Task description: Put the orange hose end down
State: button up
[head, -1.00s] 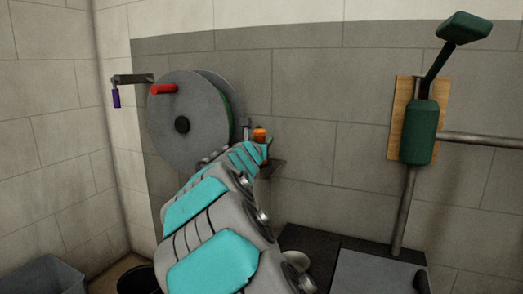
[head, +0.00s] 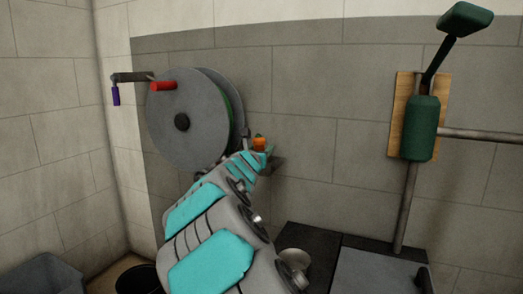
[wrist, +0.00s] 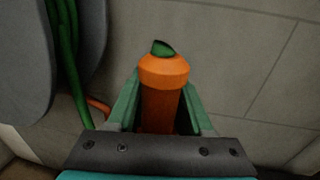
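The orange hose end (wrist: 163,75) stands between the two green fingers of my gripper (wrist: 162,88) in the wrist view. The fingers touch it on both sides. A green tip shows at its top, and its lower part is hidden behind the gripper body. In the head view the orange hose end (head: 259,142) shows just above my gripper (head: 262,152), to the right of the hose reel.
The grey hose reel (head: 178,130) with a red handle (head: 163,86) and green hose (wrist: 66,45) is close on the left. A green valve body (head: 419,128) with pipes is on the right wall. A grey bin (head: 42,275) and a black bucket (head: 140,280) stand lower left.

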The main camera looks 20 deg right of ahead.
jog(key=shift+o, duration=1.3)
jog(key=shift+r, duration=0.2)
jog(key=v, duration=1.2)
